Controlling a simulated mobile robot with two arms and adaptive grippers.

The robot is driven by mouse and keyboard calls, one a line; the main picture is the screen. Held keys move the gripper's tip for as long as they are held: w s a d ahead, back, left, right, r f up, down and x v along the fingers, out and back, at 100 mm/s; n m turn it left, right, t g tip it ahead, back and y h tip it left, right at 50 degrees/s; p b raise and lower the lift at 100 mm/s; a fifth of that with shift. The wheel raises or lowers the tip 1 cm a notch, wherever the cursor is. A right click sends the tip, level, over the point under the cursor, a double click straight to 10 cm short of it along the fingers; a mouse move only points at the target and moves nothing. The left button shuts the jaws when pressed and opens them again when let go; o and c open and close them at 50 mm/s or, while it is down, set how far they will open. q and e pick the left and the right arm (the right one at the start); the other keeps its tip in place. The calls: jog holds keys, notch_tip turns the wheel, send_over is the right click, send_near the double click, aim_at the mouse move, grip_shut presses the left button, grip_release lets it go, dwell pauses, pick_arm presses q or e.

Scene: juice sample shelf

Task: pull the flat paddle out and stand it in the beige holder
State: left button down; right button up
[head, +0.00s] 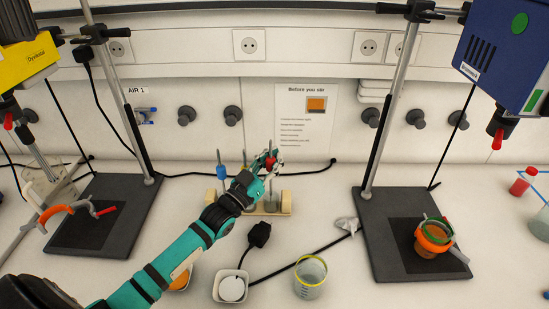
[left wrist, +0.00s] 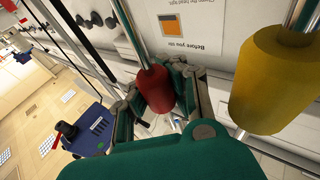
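The beige holder (head: 287,203) stands near the back wall in the head view, with several upright rods in it. One rod has a blue handle (head: 221,171). My left gripper (head: 268,163) is over the holder, at a red handle (head: 270,163). In the left wrist view the red handle (left wrist: 156,90) sits between the fingers of my left gripper (left wrist: 163,95); I cannot tell whether they are closed on it. A yellow handle (left wrist: 275,80) is close on the right there. The flat paddle cannot be made out. My right gripper is not in view.
A cup with a yellow rim (head: 311,277) and white bowls (head: 230,287) stand in front of the holder. Black stand bases lie left (head: 105,215) and right (head: 400,230), with an orange-banded jar (head: 433,238) on the right one. A black plug (head: 259,234) and cables lie between.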

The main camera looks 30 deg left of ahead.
pick_arm(q)
jog(key=shift+f+b, duration=0.85)
jog(key=shift+f, duration=0.5)
jog(key=c, duration=1.3)
grip_release()
jog(key=shift+c, duration=0.2)
notch_tip(320, 180, up, 10)
